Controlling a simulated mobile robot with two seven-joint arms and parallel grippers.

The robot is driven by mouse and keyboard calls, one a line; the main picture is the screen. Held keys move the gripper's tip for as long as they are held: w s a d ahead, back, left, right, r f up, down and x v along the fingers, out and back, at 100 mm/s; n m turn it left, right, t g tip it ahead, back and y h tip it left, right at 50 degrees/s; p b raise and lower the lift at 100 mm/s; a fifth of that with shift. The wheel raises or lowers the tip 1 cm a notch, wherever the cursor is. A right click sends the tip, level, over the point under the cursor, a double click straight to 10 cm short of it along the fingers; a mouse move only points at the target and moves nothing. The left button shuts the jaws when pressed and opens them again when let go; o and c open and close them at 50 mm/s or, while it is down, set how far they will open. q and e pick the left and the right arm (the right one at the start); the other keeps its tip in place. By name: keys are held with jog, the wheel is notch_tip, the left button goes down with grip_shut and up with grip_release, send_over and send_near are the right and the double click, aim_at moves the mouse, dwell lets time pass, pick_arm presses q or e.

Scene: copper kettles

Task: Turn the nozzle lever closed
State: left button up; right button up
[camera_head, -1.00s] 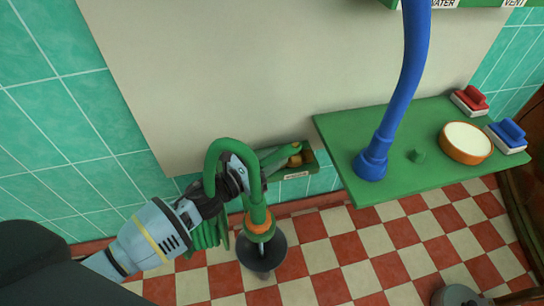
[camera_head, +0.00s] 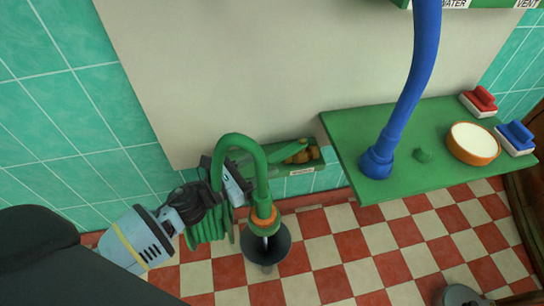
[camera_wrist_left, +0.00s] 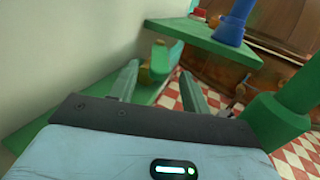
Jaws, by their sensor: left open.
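The green nozzle hose (camera_head: 243,142) arches over and runs down to an orange collar (camera_head: 263,215) with a dark funnel-shaped end (camera_head: 265,248) below. I cannot make out the nozzle lever clearly in either view. My left gripper (camera_head: 238,182) is open, beside the hose's downward leg on its left and partly behind the arch. In the left wrist view its two fingers (camera_wrist_left: 160,85) are apart, with nothing held between them. A thick green part (camera_wrist_left: 285,115), likely the hose or nozzle, stands right of the fingers there. My right gripper is not in view.
A labelled green tray (camera_head: 290,169) with brownish items lies behind the nozzle along the wall. A green shelf (camera_head: 350,145) at right carries a blue pipe (camera_head: 400,105), a round orange-rimmed dish (camera_head: 473,144) and red (camera_head: 480,101) and blue (camera_head: 516,137) brushes. Checkered floor lies below.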

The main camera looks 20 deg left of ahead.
pick_arm(q)
jog(key=shift+v, duration=0.95)
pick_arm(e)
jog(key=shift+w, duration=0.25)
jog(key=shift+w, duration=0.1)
